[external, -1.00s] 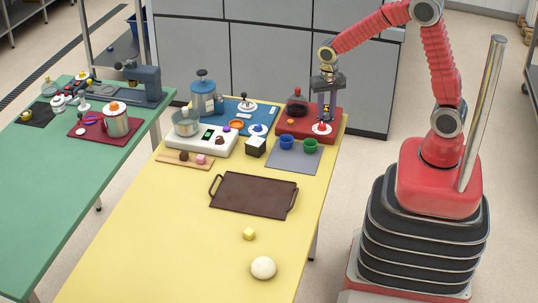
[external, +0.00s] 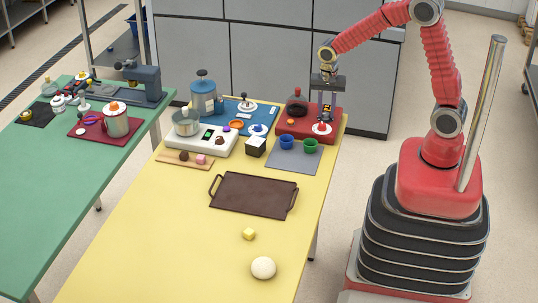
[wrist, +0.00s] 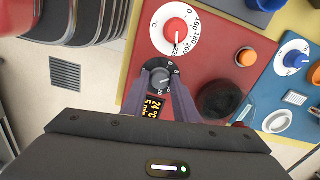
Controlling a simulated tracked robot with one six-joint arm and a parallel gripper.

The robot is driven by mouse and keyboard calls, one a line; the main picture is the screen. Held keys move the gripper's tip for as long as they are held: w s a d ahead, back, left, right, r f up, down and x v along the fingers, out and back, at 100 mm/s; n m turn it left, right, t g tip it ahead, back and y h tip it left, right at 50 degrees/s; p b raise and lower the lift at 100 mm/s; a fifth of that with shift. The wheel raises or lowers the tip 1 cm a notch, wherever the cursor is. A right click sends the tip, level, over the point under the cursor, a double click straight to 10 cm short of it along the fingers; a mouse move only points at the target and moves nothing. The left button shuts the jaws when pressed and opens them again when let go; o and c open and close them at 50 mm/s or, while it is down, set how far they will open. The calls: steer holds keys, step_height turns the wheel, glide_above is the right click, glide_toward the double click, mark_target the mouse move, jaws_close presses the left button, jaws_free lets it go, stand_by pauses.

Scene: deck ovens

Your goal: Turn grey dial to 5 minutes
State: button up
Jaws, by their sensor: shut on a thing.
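The grey dial (wrist: 159,80) is on the red oven panel (wrist: 210,65) in the wrist view, with a dark scale ring around it. My gripper (wrist: 160,73) is shut on it, one finger on each side. The fingers cover part of the scale. Beside the dial a small display (wrist: 153,106) reads 24 °C and 5 min, partly behind a finger. In the external view my gripper (external: 326,118) points straight down over the red unit (external: 290,128); the grey dial is too small and covered to make out there.
A red dial (wrist: 176,32) with a white temperature scale sits close to my fingertips. An orange button (wrist: 246,57) and a dark round knob-like part (wrist: 219,100) are on the same panel. Blue and green cups (external: 310,145) stand just in front.

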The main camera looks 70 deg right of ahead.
mark_target(328, 112)
steer(key=o, duration=1.1)
steer(key=shift+c, duration=0.2)
steer(key=shift+r, duration=0.1)
step_height(328, 112, up, 14)
steer(key=shift+f, duration=0.2)
